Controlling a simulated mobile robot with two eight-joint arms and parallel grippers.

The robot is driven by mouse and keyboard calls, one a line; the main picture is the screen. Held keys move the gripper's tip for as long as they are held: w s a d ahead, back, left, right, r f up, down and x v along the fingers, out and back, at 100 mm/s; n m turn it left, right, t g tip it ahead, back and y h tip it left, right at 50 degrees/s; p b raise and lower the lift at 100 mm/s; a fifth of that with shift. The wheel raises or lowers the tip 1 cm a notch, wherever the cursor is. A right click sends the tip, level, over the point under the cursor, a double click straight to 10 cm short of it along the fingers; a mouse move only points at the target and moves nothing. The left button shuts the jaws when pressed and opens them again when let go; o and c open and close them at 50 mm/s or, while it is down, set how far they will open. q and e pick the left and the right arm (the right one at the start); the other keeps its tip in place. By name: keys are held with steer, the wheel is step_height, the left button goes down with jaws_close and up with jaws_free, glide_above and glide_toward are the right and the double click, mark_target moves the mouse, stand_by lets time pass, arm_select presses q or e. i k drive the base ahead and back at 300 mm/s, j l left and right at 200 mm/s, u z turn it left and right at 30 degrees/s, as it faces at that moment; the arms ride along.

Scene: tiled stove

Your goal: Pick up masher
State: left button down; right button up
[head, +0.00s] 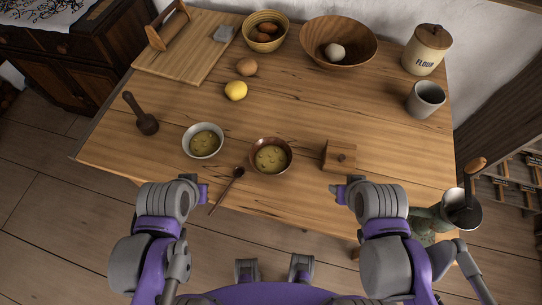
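The masher (147,123) is a dark wooden tool with a thick round head and a thin handle. It lies near the left edge of the table, with the handle pointing to the back left, left of a pale bowl. My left gripper (203,192) is at the table's front edge, to the right of and nearer than the masher, and clear of it. My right gripper (338,192) is at the front edge further right, far from the masher. The fingers are too small to tell whether either is open.
A pale bowl (203,141) and a brown bowl (271,156), both with yellowish contents, stand near the front. A wooden spoon (228,190) lies between my arms. A wooden block (339,156), lemon (236,91) and cutting board (190,62) are also on the table (330,103).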

mark_target(147, 124)
steer(key=u, duration=1.35)
steer(key=i+j+z, duration=0.45)
steer(key=j, duration=0.2)
steer(key=i+j+z, duration=0.2)
steer(key=j, duration=0.2)
steer(key=k, duration=0.1)
